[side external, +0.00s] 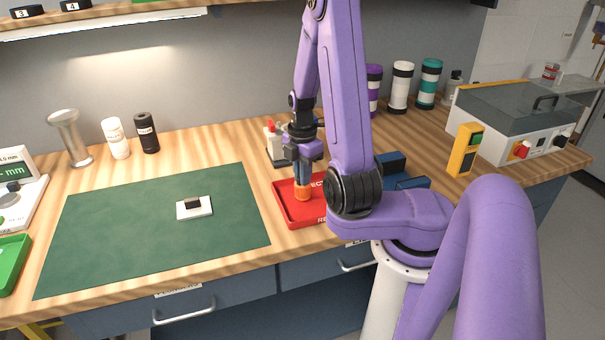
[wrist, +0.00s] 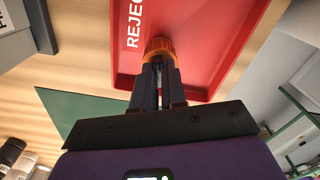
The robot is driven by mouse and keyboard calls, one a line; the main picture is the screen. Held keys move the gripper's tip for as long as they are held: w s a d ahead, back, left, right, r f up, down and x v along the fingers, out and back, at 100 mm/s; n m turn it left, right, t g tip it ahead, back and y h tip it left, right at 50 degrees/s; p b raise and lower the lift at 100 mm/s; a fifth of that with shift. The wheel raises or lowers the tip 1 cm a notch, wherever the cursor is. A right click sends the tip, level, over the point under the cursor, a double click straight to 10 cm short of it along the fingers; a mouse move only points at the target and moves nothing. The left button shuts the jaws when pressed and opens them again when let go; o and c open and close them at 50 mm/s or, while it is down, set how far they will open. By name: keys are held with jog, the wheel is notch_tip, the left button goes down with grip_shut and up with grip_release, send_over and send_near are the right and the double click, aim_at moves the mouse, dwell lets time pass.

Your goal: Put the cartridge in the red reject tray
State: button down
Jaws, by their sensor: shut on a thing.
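The cartridge (side external: 303,192) shows as a short orange cylinder. My gripper (side external: 302,182) is shut on it from above, with the fingers pointing down. In the wrist view the cartridge (wrist: 160,46) sits between the fingertips of my gripper (wrist: 158,66). The red reject tray (side external: 288,208) lies on the bench under my gripper, and the cartridge is over it, inside its outline. In the wrist view the tray (wrist: 208,50) fills the area behind the cartridge, with white lettering on it. I cannot tell whether the cartridge touches the tray floor. My arm hides the tray's right part.
A green mat (side external: 120,225) with a small white block with a dark top (side external: 194,207) lies to the left. Blue blocks (side external: 400,172) stand right of the tray. A small white and red device (side external: 275,145) stands behind it. Several bottles line the back.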

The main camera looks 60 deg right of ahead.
jog(key=shift+f, duration=0.25)
jog(key=c, duration=1.2)
grip_release()
notch_tip(320, 180, up, 12)
jog(key=w+a, duration=0.5)
jog(key=a, duration=0.2)
jog(key=s+a, duration=0.8)
jog(key=a, duration=0.2)
jog(key=shift+m, duration=0.5)
jog(key=s, duration=0.3)
jog(key=s+a, duration=0.1)
jog(key=s, duration=0.6)
jog(key=shift+s+a+f, duration=0.15)
jog(key=shift+s+f, duration=0.2)
jog(key=shift+f, duration=0.05)
